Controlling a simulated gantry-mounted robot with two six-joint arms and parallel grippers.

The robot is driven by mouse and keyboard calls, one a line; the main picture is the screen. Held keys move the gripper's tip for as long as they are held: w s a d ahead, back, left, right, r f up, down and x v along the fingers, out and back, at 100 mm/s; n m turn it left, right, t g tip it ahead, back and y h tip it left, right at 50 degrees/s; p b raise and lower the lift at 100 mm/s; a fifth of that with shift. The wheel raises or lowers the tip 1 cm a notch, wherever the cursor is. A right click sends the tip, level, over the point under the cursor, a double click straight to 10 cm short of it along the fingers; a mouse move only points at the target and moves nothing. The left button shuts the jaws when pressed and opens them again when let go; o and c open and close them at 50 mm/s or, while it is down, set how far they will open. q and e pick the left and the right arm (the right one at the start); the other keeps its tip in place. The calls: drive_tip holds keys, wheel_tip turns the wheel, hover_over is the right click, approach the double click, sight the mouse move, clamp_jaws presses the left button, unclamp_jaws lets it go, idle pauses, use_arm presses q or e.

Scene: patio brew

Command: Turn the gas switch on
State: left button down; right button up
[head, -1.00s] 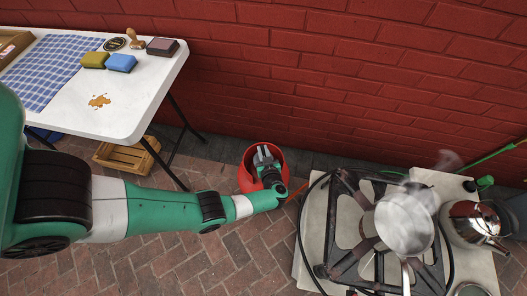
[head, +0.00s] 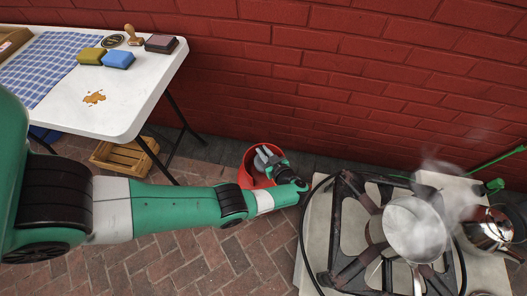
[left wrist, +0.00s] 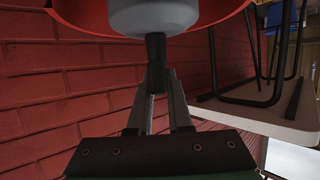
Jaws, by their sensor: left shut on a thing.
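A round red container, apparently the gas bottle (head: 246,177), stands on the brick floor by the wall in the head view. In the left wrist view its red rim (left wrist: 90,20) surrounds a grey rounded part (left wrist: 155,17). A dark handle (left wrist: 156,50), apparently the gas switch, sticks out from that grey part. My left gripper (head: 264,155) reaches over the red container, its fingers pointing up and left. In the left wrist view its fingers are closed around the dark handle. The fingers and wrist hide the switch in the head view. My right gripper is not in view.
A burner stand (head: 342,215) holds a steaming pot (head: 412,228) on the right, beside a metal kettle (head: 482,225). A black hose (head: 301,235) curves along the stand. A white table (head: 125,112) with sponges and a wooden crate (head: 112,158) are left. Bare paving lies in front.

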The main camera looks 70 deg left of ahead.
use_arm(q)
drive_tip(key=c, duration=0.8)
unclamp_jaws()
drive_tip(key=shift+c, duration=0.2)
drive_tip(key=shift+d, duration=0.1)
drive_tip(key=shift+d+r, duration=0.25)
drive_tip(key=shift+d, duration=0.05)
drive_tip(key=p+v, duration=0.2)
drive_tip(key=v, duration=0.8)
drive_tip(key=shift+d, duration=0.35)
drive_tip(key=shift+w+r, duration=0.1)
drive_tip(key=shift+w, duration=0.05)
